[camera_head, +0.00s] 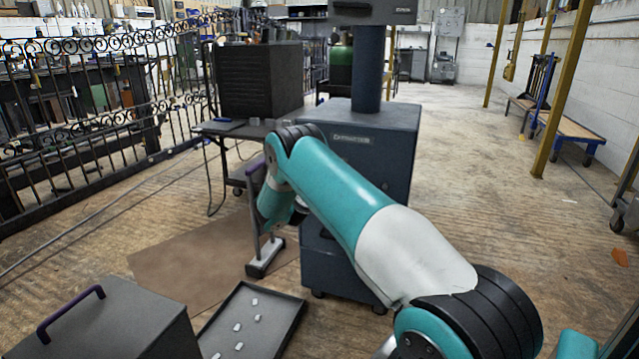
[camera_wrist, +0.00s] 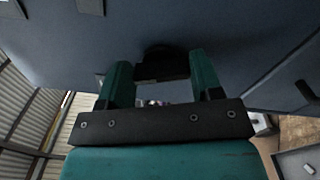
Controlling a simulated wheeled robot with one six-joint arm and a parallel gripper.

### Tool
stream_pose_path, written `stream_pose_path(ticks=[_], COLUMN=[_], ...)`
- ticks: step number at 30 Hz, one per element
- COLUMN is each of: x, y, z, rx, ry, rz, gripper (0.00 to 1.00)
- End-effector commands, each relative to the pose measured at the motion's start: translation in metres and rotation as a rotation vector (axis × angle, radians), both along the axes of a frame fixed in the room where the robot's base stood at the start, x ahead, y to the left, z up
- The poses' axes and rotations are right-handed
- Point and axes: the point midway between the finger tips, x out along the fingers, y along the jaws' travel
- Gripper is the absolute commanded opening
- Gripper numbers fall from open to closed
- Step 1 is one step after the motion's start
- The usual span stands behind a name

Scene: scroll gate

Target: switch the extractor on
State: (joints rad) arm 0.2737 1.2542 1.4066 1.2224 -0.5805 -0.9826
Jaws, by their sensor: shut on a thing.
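The extractor (camera_head: 395,140) is a dark blue-grey cabinet with a thick column rising from its top to a hood. My arm covers much of its front in the head view. In the wrist view its flat face (camera_wrist: 245,50) fills the upper part. My gripper (camera_wrist: 160,75) is up against this face, with its two teal fingers on either side of a black knob (camera_wrist: 160,62). It is shut on the knob. The knob's lower part and any markings on it are hard to make out. In the head view, my gripper is hidden behind my arm.
A black ribbed box (camera_head: 260,80) stands on a table left of the extractor. A low tray (camera_head: 285,330) with several white pieces and a grey box with a purple handle (camera_head: 70,315) are at the front left. An ornate gate (camera_head: 90,120) runs along the left. The right floor is open.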

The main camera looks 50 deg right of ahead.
Motion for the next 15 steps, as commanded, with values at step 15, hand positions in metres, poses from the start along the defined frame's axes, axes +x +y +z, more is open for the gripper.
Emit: stream_pose_path(ticks=[15], x=[-0.0011], y=[-0.0001], z=[-0.0059], rx=[0.188], ry=[-0.452], rz=[-0.001], gripper=[0.36])
